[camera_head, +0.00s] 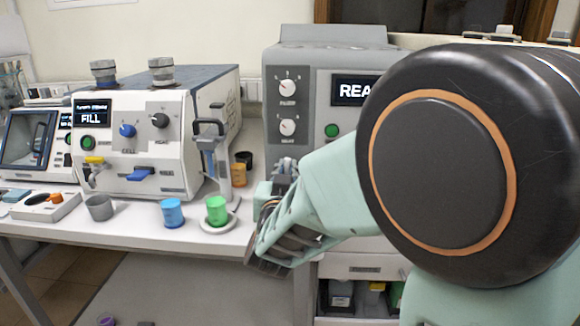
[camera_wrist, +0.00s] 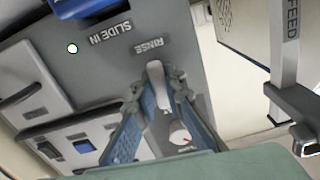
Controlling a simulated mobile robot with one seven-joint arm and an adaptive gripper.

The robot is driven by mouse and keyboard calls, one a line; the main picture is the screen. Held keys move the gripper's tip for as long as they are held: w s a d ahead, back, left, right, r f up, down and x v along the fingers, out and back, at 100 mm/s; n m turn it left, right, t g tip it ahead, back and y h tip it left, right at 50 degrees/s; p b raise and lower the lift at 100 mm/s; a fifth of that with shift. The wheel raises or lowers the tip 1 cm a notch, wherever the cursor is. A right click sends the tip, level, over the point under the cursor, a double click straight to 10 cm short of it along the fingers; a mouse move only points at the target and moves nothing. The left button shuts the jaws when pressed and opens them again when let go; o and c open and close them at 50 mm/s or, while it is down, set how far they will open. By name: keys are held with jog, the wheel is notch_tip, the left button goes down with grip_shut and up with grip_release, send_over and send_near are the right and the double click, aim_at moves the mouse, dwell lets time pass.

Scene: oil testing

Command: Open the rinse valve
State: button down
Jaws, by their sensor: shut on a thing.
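The rinse valve's pale lever (camera_wrist: 156,77) sits below the RINSE label on a grey panel in the wrist view. My gripper (camera_wrist: 161,86) has its two blue fingers on either side of the lever and is shut on it. In the head view my gripper (camera_head: 272,238) is seen from behind, low in front of the grey machine (camera_head: 345,60). My own arm hides much of that machine, and the valve cannot be made out there.
A white knob with a red mark (camera_wrist: 180,133) lies close between my fingers. A post marked FEED (camera_wrist: 287,62) stands at right. Left of my gripper are a green cup (camera_head: 216,210), a blue cup (camera_head: 172,212) and the FILL machine (camera_head: 150,155).

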jog(key=shift+n, duration=0.5)
jog(key=c, duration=2)
grip_release()
jog(key=shift+o, duration=0.2)
jog(key=s, duration=0.7)
jog(key=shift+s+a, duration=0.15)
jog(key=shift+s, duration=0.1)
jog(key=shift+f, duration=0.1)
